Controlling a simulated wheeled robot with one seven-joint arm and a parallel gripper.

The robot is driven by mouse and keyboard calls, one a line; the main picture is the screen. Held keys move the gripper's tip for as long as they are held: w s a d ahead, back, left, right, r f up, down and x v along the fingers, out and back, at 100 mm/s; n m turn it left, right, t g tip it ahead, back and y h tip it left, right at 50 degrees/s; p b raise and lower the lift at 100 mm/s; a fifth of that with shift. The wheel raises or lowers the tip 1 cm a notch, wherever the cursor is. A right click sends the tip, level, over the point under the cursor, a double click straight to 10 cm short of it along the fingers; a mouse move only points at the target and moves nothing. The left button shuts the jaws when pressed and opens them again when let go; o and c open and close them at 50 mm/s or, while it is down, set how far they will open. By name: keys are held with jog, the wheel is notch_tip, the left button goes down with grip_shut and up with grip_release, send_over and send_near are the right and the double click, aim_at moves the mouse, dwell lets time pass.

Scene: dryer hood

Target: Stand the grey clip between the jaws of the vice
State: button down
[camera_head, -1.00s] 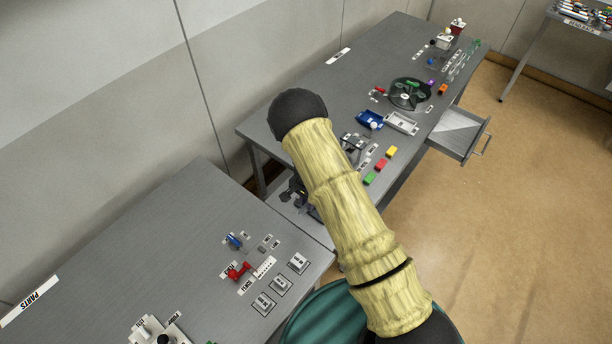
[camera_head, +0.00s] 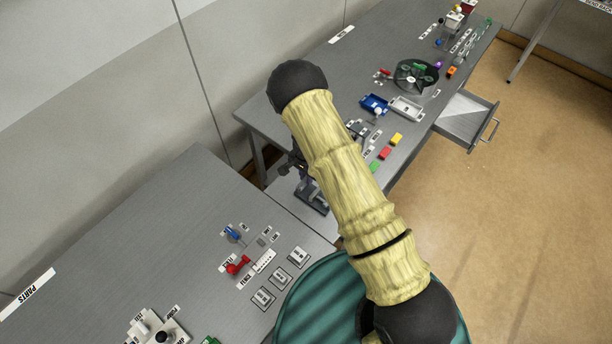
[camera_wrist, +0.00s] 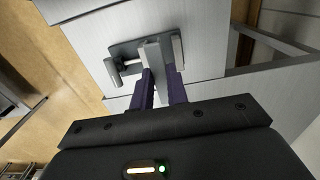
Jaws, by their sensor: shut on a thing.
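My gripper (camera_wrist: 161,82) has dark purple fingers, shut on the grey clip (camera_wrist: 153,56), a pale upright piece sticking out past the fingertips. In the wrist view the clip overlaps the vice (camera_wrist: 125,49), a grey plate with a jaw at its left, a jaw at its right and a screw bar at the left. The clip appears between the two jaws in the picture, nearer the right one. I cannot tell its height above the plate or whether it touches. In the head view the vice (camera_head: 313,198) shows partly behind my arm, which hides most of the gripper.
The vice is on a lower grey surface between two benches. The near bench holds a red part (camera_head: 238,265), a blue part (camera_head: 233,233) and several grey blocks. A drawer (camera_head: 466,120) stands open.

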aim_at(306, 195)
jog(key=shift+w+f+b, duration=0.1)
jog(key=shift+f+b, duration=0.25)
jog(key=shift+f, duration=0.25)
jog(key=shift+d+f+b, duration=0.1)
jog(key=shift+f+b, duration=0.4)
jog(key=shift+f, duration=0.1)
jog(key=shift+f+b, duration=0.45)
jog(key=shift+f, duration=0.05)
jog(key=shift+a+f+b, duration=0.2)
jog(key=shift+f+b, duration=0.45)
jog(key=shift+f, duration=0.2)
jog(key=shift+s+f+b, duration=0.2)
jog(key=shift+f+b, duration=0.2)
jog(key=shift+f, duration=0.05)
jog(key=shift+w+d+f+b, duration=0.1)
jog(key=shift+f+b, duration=1)
jog(key=shift+f, duration=0.25)
